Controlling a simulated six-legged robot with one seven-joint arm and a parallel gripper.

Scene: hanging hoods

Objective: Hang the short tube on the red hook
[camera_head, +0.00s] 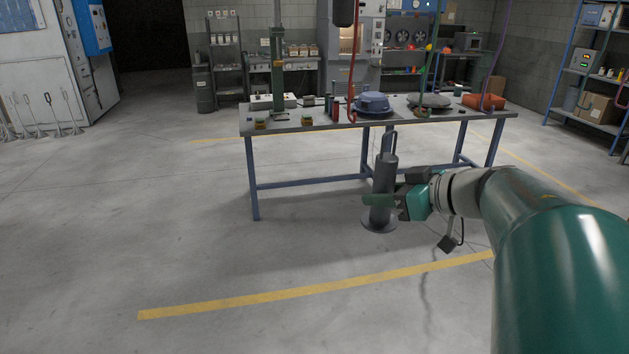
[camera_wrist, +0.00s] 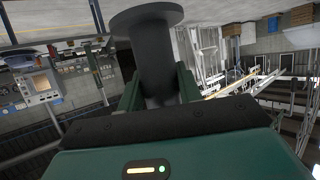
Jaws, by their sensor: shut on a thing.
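A dark grey tube (camera_head: 384,170) with a wide round flange at its lower end and a thin loop on top is held upright in front of the workbench. My gripper (camera_head: 379,201) is shut on its lower body, just above the flange. In the wrist view the tube (camera_wrist: 157,62) stands between the two green fingers (camera_wrist: 158,88), flange toward the picture's top; its loop is hidden there. The red hook (camera_head: 355,70) hangs from above over the bench, its curved lower end close to the bench's front edge. The tube is apart from the hook, lower and to its right.
A green hook (camera_head: 432,65) and a purple hook (camera_head: 493,55) hang right of the red one. Open floor lies in front.

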